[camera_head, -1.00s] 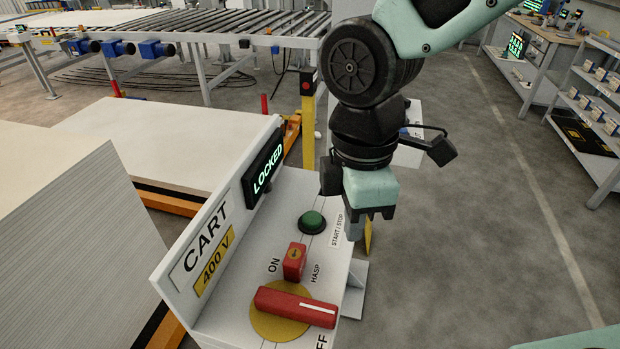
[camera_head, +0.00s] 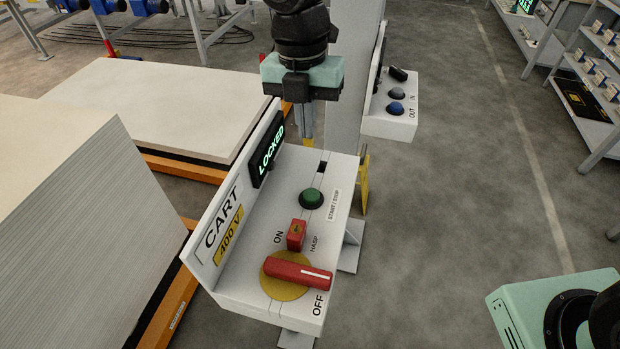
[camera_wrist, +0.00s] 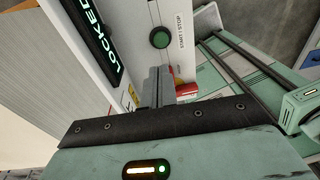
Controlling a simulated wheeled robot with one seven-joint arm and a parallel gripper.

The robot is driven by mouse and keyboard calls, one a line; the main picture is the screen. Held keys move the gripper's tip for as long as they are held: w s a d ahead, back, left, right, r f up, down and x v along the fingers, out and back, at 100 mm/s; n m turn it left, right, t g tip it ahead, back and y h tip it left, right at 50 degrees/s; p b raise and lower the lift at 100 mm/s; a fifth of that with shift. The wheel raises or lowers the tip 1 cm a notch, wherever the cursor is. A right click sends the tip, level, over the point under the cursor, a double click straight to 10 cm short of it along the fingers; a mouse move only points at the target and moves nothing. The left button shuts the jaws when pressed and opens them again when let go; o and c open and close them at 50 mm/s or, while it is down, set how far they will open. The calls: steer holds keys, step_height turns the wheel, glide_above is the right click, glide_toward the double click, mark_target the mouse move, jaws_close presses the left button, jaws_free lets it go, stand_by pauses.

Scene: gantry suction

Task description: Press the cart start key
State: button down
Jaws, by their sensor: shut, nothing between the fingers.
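The cart control box (camera_head: 275,220) shows in the head view with a green round START/STOP button (camera_head: 311,198) in a black ring. The button also shows in the wrist view (camera_wrist: 159,38). The upright back plate carries a lit display (camera_head: 269,152) reading LOCKED. My gripper (camera_head: 306,142) is shut and empty, pointing down near the far end of the box, beyond the button and apart from it. In the wrist view the fingertips (camera_wrist: 158,72) appear just below the button in the picture.
A red rotary handle (camera_head: 297,271) on a yellow disc points right, near the OFF label. A red hasp block (camera_head: 296,235) sits between handle and button. A grey post stands behind with an OUT/IN button box (camera_head: 388,118). White board stacks (camera_head: 60,200) lie left.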

mark_target(311, 193)
steer(key=f+p, duration=0.1)
steer(key=f, duration=0.3)
steer(key=f+p, duration=0.1)
steer(key=f, duration=0.4)
steer(key=s+f+p, duration=0.1)
steer(key=f+p, duration=0.1)
steer(key=f, duration=0.2)
steer(key=shift+s+d+f, duration=0.1)
steer(key=shift+d+f, duration=0.15)
steer(key=shift+f, duration=0.1)
